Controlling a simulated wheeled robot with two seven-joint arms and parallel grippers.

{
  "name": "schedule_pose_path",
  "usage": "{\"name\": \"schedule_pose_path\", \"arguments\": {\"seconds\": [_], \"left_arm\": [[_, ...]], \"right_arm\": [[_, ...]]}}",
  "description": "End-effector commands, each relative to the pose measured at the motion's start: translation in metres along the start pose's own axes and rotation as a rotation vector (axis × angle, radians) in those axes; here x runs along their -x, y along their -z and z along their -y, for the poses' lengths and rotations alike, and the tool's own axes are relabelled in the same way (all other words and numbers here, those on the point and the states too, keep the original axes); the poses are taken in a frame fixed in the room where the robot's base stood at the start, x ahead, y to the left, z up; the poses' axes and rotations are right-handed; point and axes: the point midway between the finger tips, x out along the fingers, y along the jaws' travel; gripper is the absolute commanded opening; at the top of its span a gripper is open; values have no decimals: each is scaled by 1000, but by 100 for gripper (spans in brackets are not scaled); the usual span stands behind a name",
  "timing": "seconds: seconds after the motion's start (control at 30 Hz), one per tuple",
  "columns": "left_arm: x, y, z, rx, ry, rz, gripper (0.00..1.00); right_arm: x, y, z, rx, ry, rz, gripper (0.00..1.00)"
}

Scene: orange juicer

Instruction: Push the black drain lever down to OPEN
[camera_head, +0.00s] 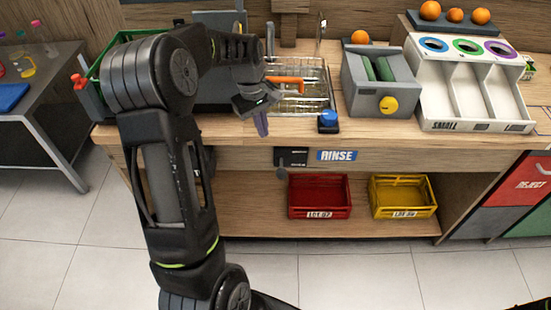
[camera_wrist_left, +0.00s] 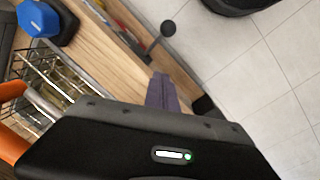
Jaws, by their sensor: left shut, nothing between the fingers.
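The black drain lever, with a round knob (camera_head: 282,174), sticks out from a dark plate (camera_head: 291,157) on the counter front, left of the RINSE label. In the left wrist view its ball knob (camera_wrist_left: 168,28) and thin rod stand out from the wooden front. My left gripper (camera_head: 262,126) points down at the counter's front edge, above and left of the lever. Its purple fingers (camera_wrist_left: 164,92) are shut and empty, apart from the knob in the left wrist view. The lever's exact angle is hard to tell. My right gripper is not in view.
A wire basket with an orange handle (camera_head: 286,80) sits in the rinse basin, beside a blue knob (camera_head: 328,118). A grey box with a yellow knob (camera_head: 389,105) stands right. Red (camera_head: 319,196) and yellow (camera_head: 402,195) crates are on the shelf below. The floor in front is clear.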

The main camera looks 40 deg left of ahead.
Motion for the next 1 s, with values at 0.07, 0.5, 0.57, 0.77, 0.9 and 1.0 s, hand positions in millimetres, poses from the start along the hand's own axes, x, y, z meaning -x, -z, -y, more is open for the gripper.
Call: {"name": "schedule_pose_path", "arguments": {"seconds": [0.07,0.5,0.57,0.77,0.9,1.0], "left_arm": [[-8,0,0,0,1,1,0],[-89,-1,1,-1,3,3,0],[-92,-8,0,-4,1,3,0],[-99,-33,0,-2,0,0,0],[-101,-38,0,-2,0,0,0],[-102,-39,0,-2,-1,-1,0]], "right_arm": [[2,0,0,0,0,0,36],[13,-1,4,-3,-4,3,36],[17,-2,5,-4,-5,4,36],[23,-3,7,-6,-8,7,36],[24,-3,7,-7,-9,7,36],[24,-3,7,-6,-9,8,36]]}}
